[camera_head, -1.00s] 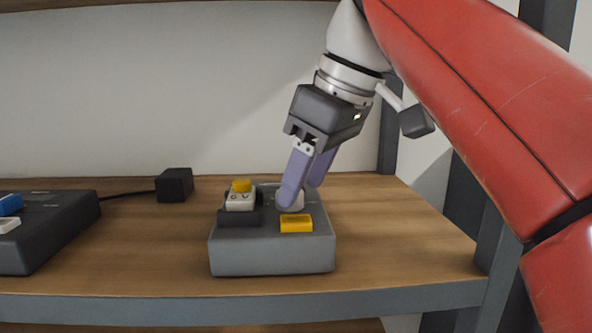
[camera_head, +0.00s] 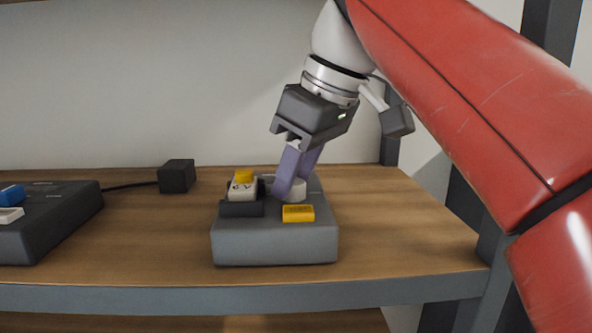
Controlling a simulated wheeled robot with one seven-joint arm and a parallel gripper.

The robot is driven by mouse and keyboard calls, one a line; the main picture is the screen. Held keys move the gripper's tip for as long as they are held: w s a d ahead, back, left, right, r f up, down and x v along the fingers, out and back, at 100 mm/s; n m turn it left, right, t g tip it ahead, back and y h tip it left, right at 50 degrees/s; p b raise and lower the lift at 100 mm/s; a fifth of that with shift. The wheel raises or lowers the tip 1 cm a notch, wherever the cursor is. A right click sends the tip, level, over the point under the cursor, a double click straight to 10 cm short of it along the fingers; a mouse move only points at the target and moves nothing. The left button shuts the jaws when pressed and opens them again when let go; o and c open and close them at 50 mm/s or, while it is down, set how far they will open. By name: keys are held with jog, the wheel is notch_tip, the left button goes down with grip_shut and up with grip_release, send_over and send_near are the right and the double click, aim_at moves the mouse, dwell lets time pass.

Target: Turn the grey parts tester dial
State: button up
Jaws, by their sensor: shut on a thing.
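The grey parts tester (camera_head: 275,246) sits on the wooden shelf, right of the middle. Its pale round dial (camera_head: 295,189) is at the back right of its top, partly hidden by my fingers. My gripper (camera_head: 291,187) reaches down from above with purple fingers and is shut on the dial. A white block with a yellow top (camera_head: 243,184) sits in a dark holder at the tester's left. A yellow piece (camera_head: 298,213) lies on the tester's front right.
A dark box (camera_head: 45,225) with blue and white parts stands at the left, with a cable to a small black block (camera_head: 177,176). The wooden shelf (camera_head: 405,235) is bare right of the tester. A dark upright post (camera_head: 391,130) stands behind.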

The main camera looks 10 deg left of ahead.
jog(key=m+t+h+p, duration=0.1)
jog(key=m+p, duration=0.1)
jog(key=m, duration=0.2)
jog(key=shift+s+a+r, duration=0.1)
jog(key=shift+a+m+t+h+p, duration=0.1)
jog(key=shift+m+t+h+p, duration=0.45)
jog(key=shift+m, duration=1.85)
jog(key=o, duration=1)
